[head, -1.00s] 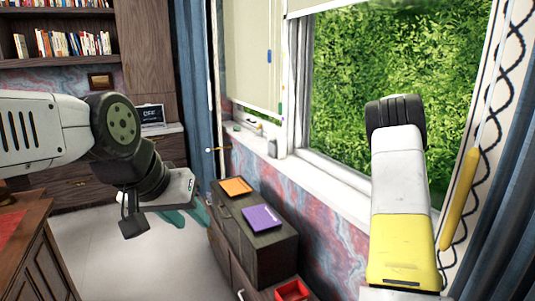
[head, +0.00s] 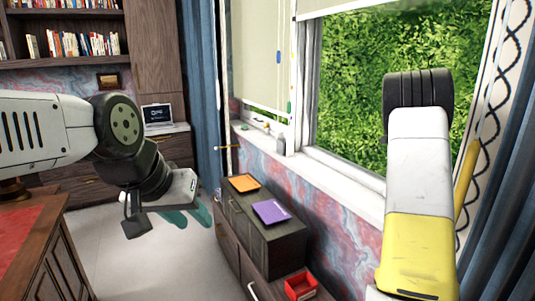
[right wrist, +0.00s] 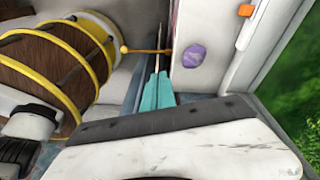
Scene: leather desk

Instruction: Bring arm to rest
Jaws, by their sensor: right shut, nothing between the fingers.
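My left gripper (head: 187,216) shows teal fingers below the pale wrist at the end of my left arm, in front of the floor in the head view. Its fingers are partly hidden by the wrist, so its opening is unclear. My right arm, white and yellow with a black joint, rises at the right of the head view in front of the window; its gripper does not show there. In the right wrist view my right gripper (right wrist: 158,76) has its teal fingers shut together, with nothing seen between them.
A dark low cabinet (head: 278,236) under the window carries an orange item (head: 243,183) and a purple item (head: 271,211). A red open box (head: 300,286) stands nearer. A wooden desk (head: 55,255) is at the left. Open floor lies between.

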